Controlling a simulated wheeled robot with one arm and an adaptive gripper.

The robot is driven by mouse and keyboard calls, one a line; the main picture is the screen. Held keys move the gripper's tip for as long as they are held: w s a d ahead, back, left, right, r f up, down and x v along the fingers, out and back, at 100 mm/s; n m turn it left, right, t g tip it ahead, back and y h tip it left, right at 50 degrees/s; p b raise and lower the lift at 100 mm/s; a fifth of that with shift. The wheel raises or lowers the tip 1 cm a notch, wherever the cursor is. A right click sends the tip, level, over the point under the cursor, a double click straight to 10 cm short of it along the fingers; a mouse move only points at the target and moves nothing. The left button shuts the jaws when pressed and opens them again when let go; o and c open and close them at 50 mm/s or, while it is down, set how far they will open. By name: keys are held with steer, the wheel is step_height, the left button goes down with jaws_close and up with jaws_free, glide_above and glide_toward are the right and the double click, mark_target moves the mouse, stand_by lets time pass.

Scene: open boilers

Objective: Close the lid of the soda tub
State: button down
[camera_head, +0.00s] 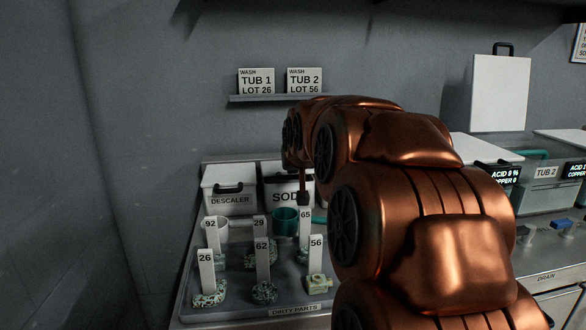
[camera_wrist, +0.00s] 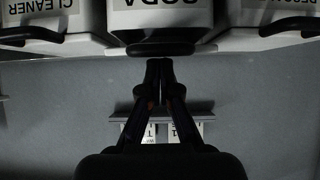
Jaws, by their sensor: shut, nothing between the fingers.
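The soda tub (camera_head: 285,195) is white with a black SODA label and stands at the back of the counter, partly hidden by my arm. In the wrist view its label (camera_wrist: 160,5) is upside down, with a dark handle (camera_wrist: 160,50) beside it. My gripper (camera_wrist: 159,65) is shut and empty, its fingertips close to that handle; I cannot tell if they touch. In the head view my gripper (camera_head: 304,196) is partly hidden and appears in front of the tub. How far the lid is open is not clear.
The descaler tub (camera_head: 230,188) stands left of the soda tub; a cleaner tub (camera_wrist: 45,25) is on its other side. In front, a grey tray (camera_head: 235,285) holds numbered dirty parts and a green cup (camera_head: 285,221). A shelf (camera_head: 275,98) with cards is above.

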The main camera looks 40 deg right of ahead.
steer(key=shift+s+a+f+t+b, duration=0.1)
steer(key=shift+f+t+b, duration=0.2)
steer(key=shift+f, duration=0.05)
steer(key=shift+r, duration=0.1)
stand_by(0.4)
steer(key=r, duration=0.1)
steer(key=r+p, duration=0.1)
steer(key=r, duration=0.2)
steer(key=shift+w+d, duration=0.3)
steer(key=shift+w, duration=0.1)
steer(key=v, duration=0.9)
steer(key=shift+s+a+f, duration=0.15)
steer(key=shift+s+a, duration=0.25)
steer(key=shift+s, duration=0.05)
